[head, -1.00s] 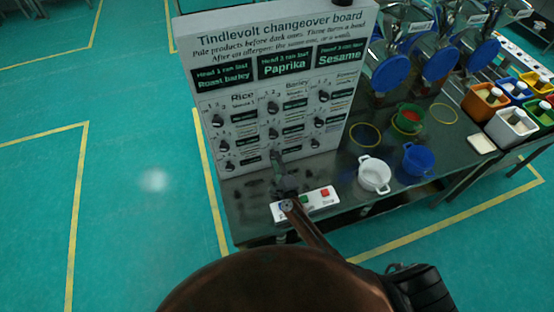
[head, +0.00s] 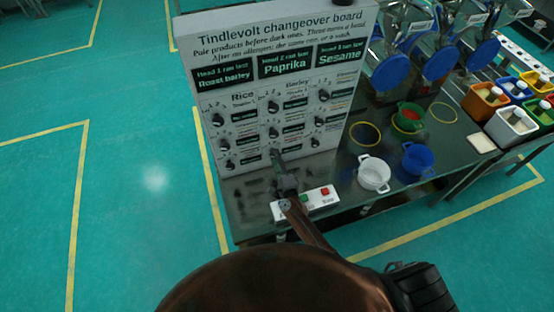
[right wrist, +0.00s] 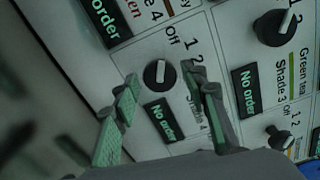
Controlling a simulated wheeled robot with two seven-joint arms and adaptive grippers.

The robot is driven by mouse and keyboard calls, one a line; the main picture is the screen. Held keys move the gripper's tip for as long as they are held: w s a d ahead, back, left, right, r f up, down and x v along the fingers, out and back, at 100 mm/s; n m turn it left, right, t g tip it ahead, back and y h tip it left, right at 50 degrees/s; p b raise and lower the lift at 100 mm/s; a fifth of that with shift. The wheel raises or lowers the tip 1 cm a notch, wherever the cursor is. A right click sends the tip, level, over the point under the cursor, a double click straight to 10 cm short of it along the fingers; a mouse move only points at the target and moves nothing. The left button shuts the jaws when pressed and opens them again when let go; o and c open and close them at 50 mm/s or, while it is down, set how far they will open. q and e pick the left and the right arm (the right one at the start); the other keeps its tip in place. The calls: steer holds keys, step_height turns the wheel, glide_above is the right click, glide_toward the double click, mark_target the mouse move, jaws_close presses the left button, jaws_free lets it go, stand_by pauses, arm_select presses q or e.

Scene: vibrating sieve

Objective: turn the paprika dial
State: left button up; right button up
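The changeover board (head: 215,85) stands upright on the table and carries several black dials beside small labels. My right gripper (head: 279,160) is at the bottom of its middle column. In the right wrist view, one black dial (right wrist: 159,73) with a white pointer lies between the spread fingertips of my right gripper (right wrist: 160,76). Gaps show on both sides, so the fingers are open around it. A "No order" plate (right wrist: 166,118) is beside this dial. "Shade 4" is partly readable there, but the product name is hidden, so I cannot confirm it is paprika. My left gripper is out of view.
A button box (head: 318,200) with green and red buttons sits under my right arm. A white pot (head: 374,175) and a blue pot (head: 417,160) stand right of the board.

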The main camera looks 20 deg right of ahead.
steer(key=shift+o, duration=0.6)
steer(key=s, duration=1.2)
steer(key=shift+d, duration=0.2)
